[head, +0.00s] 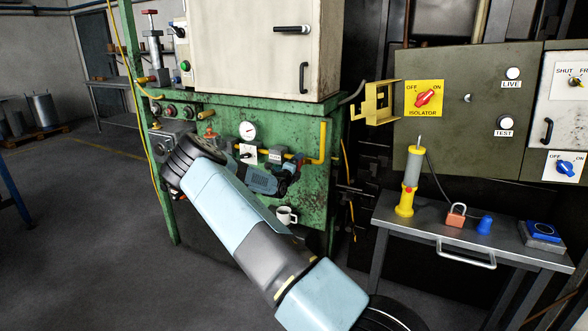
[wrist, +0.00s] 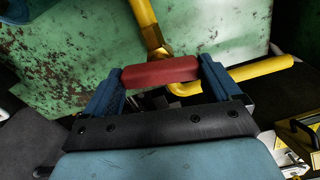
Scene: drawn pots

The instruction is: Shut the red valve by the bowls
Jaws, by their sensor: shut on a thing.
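The red valve handle (wrist: 160,72) is a short red bar in the wrist view. It lies across the upper yellow pipe, just below a brass fitting (wrist: 158,50), and roughly along the yellow pipe running right. My gripper (wrist: 162,78) is shut on it, with one blue finger at each end of the bar. In the head view my gripper (head: 283,181) is at the green panel, beside the yellow pipe (head: 322,145). The handle is mostly hidden there. The valve body is largely hidden behind the bar. I see no bowls in either view.
A gauge (head: 248,131) and several knobs sit left on the green panel (head: 222,118). A yellow bracket (head: 377,103) juts out to the right.

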